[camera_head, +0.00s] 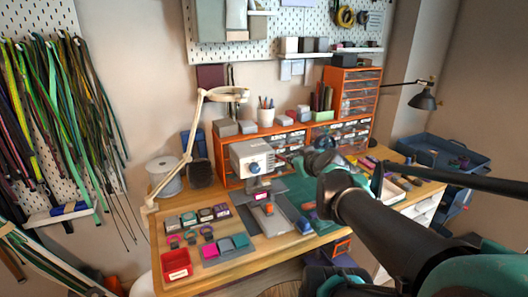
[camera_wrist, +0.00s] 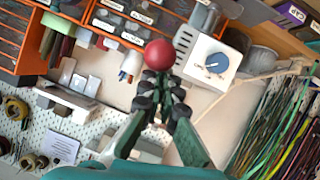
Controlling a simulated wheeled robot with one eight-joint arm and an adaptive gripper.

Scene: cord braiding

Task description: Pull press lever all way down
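The press (camera_head: 252,160) is a light grey box with a blue dial, standing on a dark base on the table. It also shows in the wrist view (camera_wrist: 196,74), with its blue dial (camera_wrist: 214,63). A round red knob (camera_wrist: 159,54), seemingly the lever's end, is at the tips of my gripper (camera_wrist: 161,82). The lever's shaft is not clear. My gripper (camera_head: 312,160) is to the right of the press in the head view. Its fingers are close together at the knob; whether they touch or clamp it cannot be told.
An orange drawer unit (camera_head: 348,95) and small bins stand behind the press. A lamp (camera_head: 190,140) arches at its left. Cords (camera_head: 60,110) hang on the left wall.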

